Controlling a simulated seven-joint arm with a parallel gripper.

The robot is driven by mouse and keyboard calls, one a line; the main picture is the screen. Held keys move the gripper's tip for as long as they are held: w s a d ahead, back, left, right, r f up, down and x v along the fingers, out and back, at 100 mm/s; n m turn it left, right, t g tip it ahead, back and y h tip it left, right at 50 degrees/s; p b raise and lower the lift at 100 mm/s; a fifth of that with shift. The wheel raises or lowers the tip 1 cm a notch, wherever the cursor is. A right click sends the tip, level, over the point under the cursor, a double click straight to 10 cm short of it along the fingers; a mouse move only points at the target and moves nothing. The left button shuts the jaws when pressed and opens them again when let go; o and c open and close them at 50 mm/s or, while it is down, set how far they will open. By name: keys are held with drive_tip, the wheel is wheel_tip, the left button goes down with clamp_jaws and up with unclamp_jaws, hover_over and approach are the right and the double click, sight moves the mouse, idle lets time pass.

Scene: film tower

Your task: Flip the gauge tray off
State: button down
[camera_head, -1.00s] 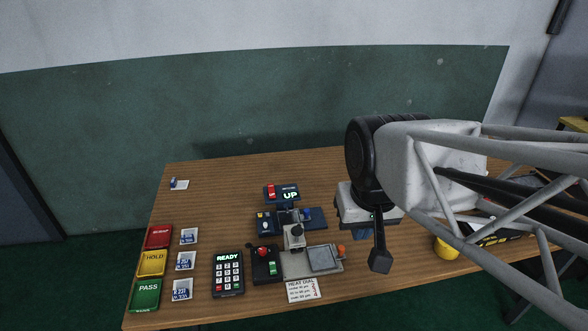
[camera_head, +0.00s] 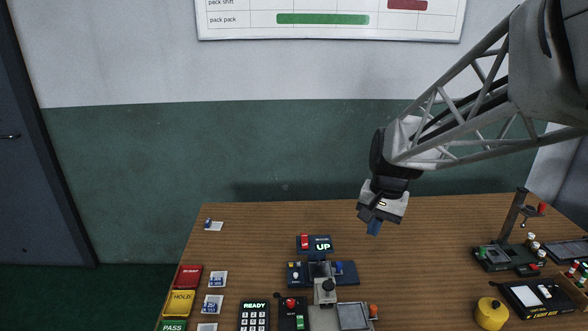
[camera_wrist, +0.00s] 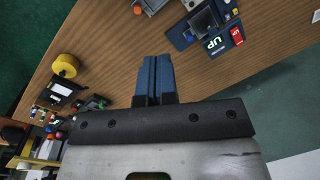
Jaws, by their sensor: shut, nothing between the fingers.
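A small dark blue module (camera_head: 313,250) stands mid-table in the head view, with a red switch (camera_head: 304,241) and a lit display (camera_head: 322,246) reading UP. The red switch (camera_wrist: 237,36) and display (camera_wrist: 216,44) also show at the top right of the wrist view. In front of the module is a blue base (camera_head: 346,273) with a grey post and plate. I cannot tell which part is the gauge tray. My gripper (camera_head: 374,229) hangs above the table, right of the module and apart from it. Its blue fingers (camera_wrist: 155,63) are shut and empty.
A keypad (camera_head: 254,316) reading READY and a joystick box (camera_head: 292,312) stand at the front. Red, yellow and green trays lie at left. A yellow roll (camera_head: 491,313) and a stand (camera_head: 512,235) are at right. The table's back middle is clear.

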drive_tip(key=w+d+f+m+g+y, duration=0.1)
drive_tip(key=w+d+f+m, duration=0.2)
drive_tip(key=w+f, duration=0.6)
drive_tip(key=w+d+f+m+g+y, duration=0.1)
drive_tip(key=w+d+f+m, duration=0.3)
drive_tip(key=w+f, duration=0.6)
drive_tip(key=w, duration=0.5)
drive_tip(key=shift+d+f, duration=0.25)
drive_tip(key=shift+f, duration=0.1)
drive_tip(key=x, duration=0.9)
drive_tip(key=shift+s+a, duration=0.1)
drive_tip(key=shift+a, duration=0.1)
drive_tip(key=shift+s+a+f, duration=0.15)
drive_tip(key=shift+s+a, duration=0.15)
drive_tip(key=shift+a, duration=0.3)
drive_tip(key=shift+s+a+f, duration=0.15)
drive_tip(key=shift+s+a, duration=0.15)
drive_tip(key=shift+a, duration=0.35)
drive_tip(key=shift+s+a, duration=0.35)
drive_tip(key=shift+a, duration=0.3)
